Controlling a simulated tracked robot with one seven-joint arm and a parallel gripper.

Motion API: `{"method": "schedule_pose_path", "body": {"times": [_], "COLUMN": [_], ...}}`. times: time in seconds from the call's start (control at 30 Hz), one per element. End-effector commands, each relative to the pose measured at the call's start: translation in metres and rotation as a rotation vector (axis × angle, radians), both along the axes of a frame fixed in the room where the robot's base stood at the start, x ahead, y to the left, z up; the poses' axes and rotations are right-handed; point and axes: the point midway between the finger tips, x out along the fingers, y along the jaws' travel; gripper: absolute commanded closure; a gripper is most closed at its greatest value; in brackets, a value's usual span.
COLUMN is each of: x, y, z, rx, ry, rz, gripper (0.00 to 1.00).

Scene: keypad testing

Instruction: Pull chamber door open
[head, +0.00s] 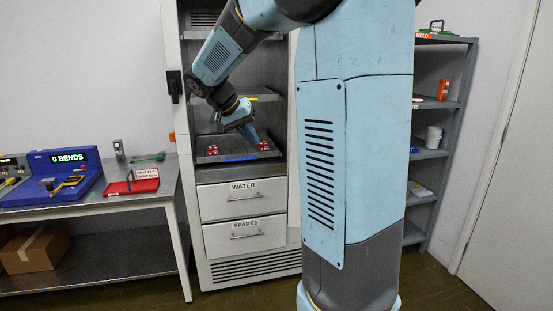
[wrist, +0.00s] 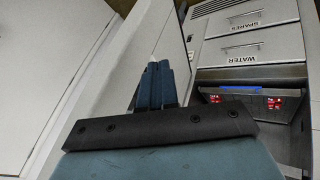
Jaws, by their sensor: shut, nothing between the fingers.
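The chamber (head: 225,100) is a tall grey cabinet in the head view. Its front is uncovered and its shelves show. A black latch (head: 175,86) sits on its left front edge. A pale panel (wrist: 122,62), which looks like the swung-out chamber door, stands beside the chamber in the wrist view. My arm hides the chamber's right side in the head view. My gripper (head: 259,140) is shut and empty, in front of the lower shelf opening. In the wrist view its fingers (wrist: 155,68) are together and overlap the panel; I cannot tell whether they touch it.
Drawers labelled WATER (head: 243,200) and SPARES (head: 245,235) are below the opening. Red items (head: 212,150) rest on the lower shelf. A bench (head: 110,205) at left carries a blue device (head: 50,180) and a red case (head: 132,184). A shelf rack (head: 440,125) stands at right.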

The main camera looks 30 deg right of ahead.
Motion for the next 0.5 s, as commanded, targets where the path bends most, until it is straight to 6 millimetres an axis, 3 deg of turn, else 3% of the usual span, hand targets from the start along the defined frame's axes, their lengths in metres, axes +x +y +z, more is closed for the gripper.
{"method": "schedule_pose_path", "body": {"times": [0.1,0.27,0.5], "x": [0.012,0.017,0.017], "y": [-0.003,-0.008,-0.029], "z": [-0.002,-0.008,-0.036], "rx": [-0.027,-0.038,-0.037], "ry": [-0.005,-0.008,-0.006], "rz": [-0.027,-0.038,-0.039], "gripper": [1.0,1.0,1.0]}}
